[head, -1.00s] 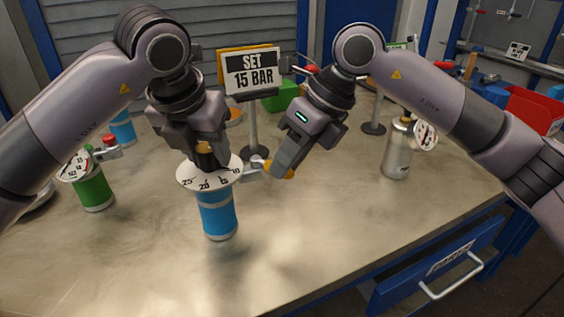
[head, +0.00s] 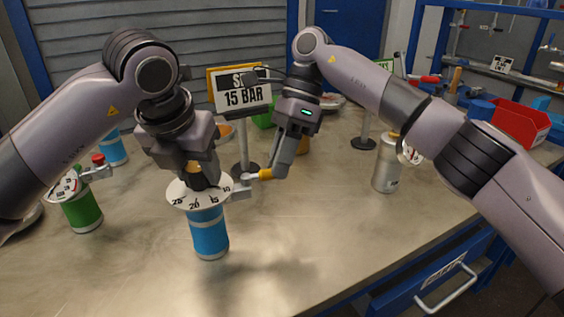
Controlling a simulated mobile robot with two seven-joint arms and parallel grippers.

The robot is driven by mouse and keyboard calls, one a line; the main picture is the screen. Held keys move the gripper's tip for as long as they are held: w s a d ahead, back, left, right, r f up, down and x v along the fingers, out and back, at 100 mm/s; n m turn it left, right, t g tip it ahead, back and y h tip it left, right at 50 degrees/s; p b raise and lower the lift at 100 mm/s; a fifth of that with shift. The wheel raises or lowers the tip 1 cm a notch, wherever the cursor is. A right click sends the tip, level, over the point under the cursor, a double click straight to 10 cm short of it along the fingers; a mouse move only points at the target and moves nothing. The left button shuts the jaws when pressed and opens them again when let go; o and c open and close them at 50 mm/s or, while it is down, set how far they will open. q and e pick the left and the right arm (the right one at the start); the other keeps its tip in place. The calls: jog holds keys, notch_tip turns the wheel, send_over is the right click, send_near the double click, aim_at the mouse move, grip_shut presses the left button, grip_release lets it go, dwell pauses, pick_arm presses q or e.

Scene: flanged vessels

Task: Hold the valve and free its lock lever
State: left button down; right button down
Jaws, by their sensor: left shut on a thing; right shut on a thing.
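The valve is a blue cylinder (head: 209,235) with a white round dial (head: 183,192) on top, standing upright on the table. My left gripper (head: 194,180) is shut on the dark and brass-coloured top of the valve from above; its fingers hide most of that top. The lock lever (head: 240,190) sticks out to the right of the dial, grey with a yellow tip. My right gripper (head: 268,174) is shut on the lever at its yellow end. A sign (head: 243,95) reading 15 BAR stands behind, its upper line partly covered by my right arm.
A green vessel (head: 82,211) with a dial and a red-topped lever stands at the left. A silver vessel (head: 386,168) with a dial stands at the right. A red bin (head: 520,122) is at the far right. The table (head: 310,225) in front is bare.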

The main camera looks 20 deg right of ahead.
jog(key=shift+w+a+n, duration=0.15)
jog(key=shift+w+n, duration=0.15)
jog(key=shift+n, duration=0.3)
jog(key=c, duration=1)
grip_release()
jog(key=shift+r, duration=0.1)
notch_tip(320, 180, up, 10)
dwell(0.4)
